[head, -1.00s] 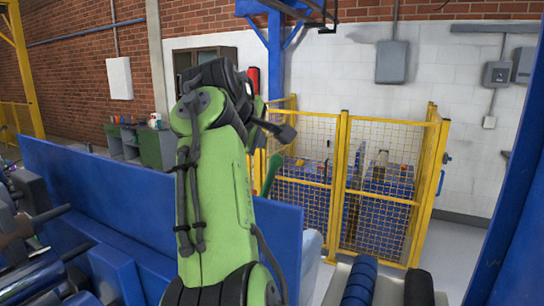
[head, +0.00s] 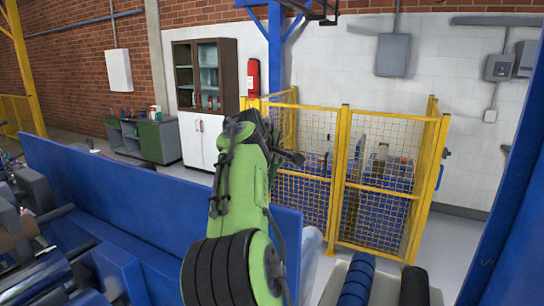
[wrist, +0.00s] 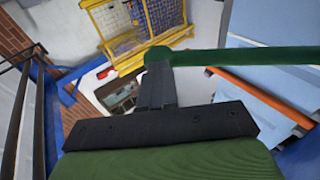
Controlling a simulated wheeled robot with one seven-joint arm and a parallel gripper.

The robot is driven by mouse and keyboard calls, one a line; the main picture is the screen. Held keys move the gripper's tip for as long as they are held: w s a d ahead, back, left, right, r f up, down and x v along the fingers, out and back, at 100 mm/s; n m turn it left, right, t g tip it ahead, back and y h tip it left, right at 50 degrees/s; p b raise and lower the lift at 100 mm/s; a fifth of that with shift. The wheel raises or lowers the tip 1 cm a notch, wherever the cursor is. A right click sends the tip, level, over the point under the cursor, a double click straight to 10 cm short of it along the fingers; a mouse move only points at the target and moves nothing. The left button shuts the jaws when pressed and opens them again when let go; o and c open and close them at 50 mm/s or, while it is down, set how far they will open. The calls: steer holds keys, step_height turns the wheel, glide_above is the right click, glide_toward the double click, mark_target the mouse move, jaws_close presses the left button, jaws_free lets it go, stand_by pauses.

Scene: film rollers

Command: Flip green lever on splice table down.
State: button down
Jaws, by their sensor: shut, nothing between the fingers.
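The green lever (wrist: 250,57) shows in the wrist view as a dark green bar with a rounded end, running from the upper middle to the right edge. My gripper (wrist: 158,72) is shut and empty, its dark fingers together right at the lever's rounded end. I cannot tell whether they touch it. In the head view my green arm covers the middle, and neither the lever nor my fingertips can be made out there. The lever's base is out of the wrist view.
A long blue panel (head: 110,190) runs behind my arm. A yellow mesh fence (head: 340,185) stands beyond it. Blue and black rollers (head: 357,285) lie at the lower right. An orange bar (wrist: 262,97) runs below the lever in the wrist view.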

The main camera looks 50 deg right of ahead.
steer(key=w+d+f+y+p, duration=0.1)
steer(key=d+f+p, duration=0.3)
steer(key=d+f, duration=0.4)
steer(key=shift+w+f+y+p, duration=0.35)
steer(key=shift+w+f, duration=0.15)
steer(key=shift+w, duration=0.1)
steer(key=s+a+r, duration=0.4)
steer(key=a+r, duration=0.2)
steer(key=r, duration=0.5)
steer(key=shift+a+r, duration=0.3)
steer(key=shift+r, duration=0.05)
steer(key=shift+g, duration=0.3)
